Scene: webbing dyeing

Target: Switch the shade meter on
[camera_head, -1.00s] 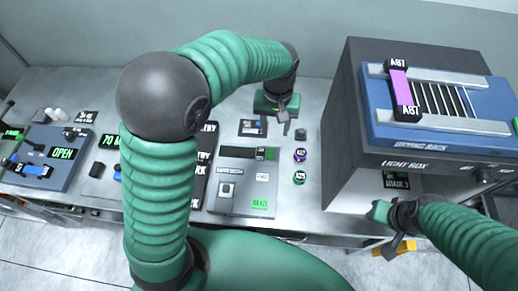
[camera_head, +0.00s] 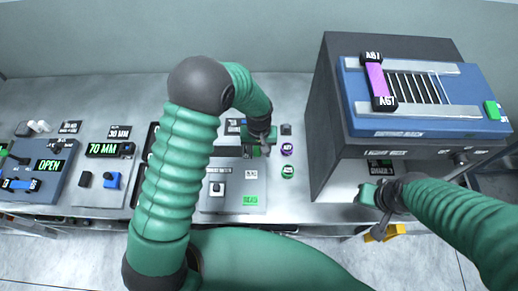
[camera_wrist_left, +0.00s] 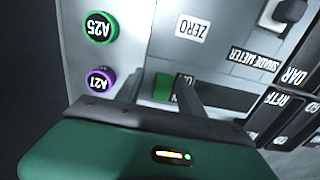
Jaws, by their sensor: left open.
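My left gripper (camera_head: 264,147) is open at the meter's back right corner. In the left wrist view, a small green piece (camera_wrist_left: 162,87) shows between the fingers; contact cannot be told. My right gripper (camera_head: 368,194) is in front of the light box; its jaws are unclear.
The dark light box (camera_head: 325,150) stands at right, with a blue rack (camera_head: 430,122) on top. Two round pieces, purple A21 (camera_head: 287,150) and green A25 (camera_head: 288,171), lie right of the meter. Other panels (camera_head: 103,180) stand at left.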

